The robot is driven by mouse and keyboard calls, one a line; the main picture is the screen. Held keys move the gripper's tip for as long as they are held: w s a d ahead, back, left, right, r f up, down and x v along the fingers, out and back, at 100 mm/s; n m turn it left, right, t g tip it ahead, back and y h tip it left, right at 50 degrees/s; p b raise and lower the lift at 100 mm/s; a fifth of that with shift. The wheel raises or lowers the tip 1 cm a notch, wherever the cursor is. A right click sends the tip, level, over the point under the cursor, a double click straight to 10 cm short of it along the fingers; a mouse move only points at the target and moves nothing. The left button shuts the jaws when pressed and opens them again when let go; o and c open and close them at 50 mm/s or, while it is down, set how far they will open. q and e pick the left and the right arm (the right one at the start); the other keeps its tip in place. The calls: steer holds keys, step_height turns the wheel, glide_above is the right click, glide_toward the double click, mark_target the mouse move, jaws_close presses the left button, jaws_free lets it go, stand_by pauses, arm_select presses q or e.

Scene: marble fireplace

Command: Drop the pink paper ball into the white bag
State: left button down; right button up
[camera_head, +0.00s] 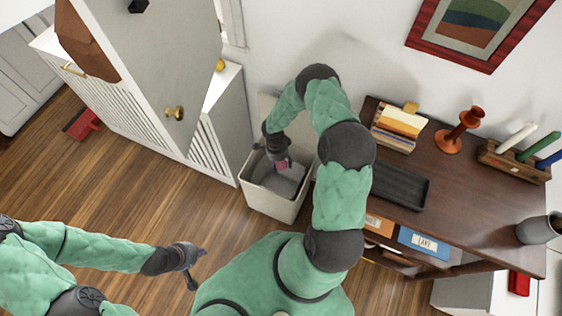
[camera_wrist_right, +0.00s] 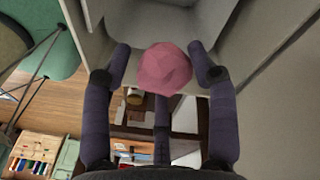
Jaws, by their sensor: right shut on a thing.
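The white bag (camera_head: 273,203) is an open-topped, box-shaped container on the floor beside the dark desk; its inside looks grey. My right gripper (camera_head: 283,163) points down over its opening. It is shut on the pink paper ball (camera_wrist_right: 165,68), and only a small bit of pink shows in the head view. In the right wrist view the ball sits between the fingertips of my right gripper (camera_wrist_right: 162,62), with pale walls (camera_wrist_right: 270,60) around. My left gripper (camera_head: 194,267) is empty and its fingers are apart, above the wooden floor at lower left.
The dark wooden desk (camera_head: 470,210) stands right of the bag, with a black tray (camera_head: 400,185), an orange candle holder (camera_head: 460,130) and a grey vase (camera_head: 540,229). An open white door (camera_head: 150,60) and a louvered cabinet (camera_head: 222,125) stand left.

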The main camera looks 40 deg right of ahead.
steer(key=shift+f, duration=0.7)
steer(key=o, duration=0.8)
steer(key=shift+o, duration=0.2)
steer(key=shift+r, duration=0.1)
steer(key=r, duration=0.4)
steer(key=w+r, duration=0.1)
steer(key=r, duration=0.2)
steer(key=w+r, duration=0.1)
steer(key=r, duration=0.3)
steer(key=shift+a+r, duration=0.25)
steer(key=shift+r, duration=0.1)
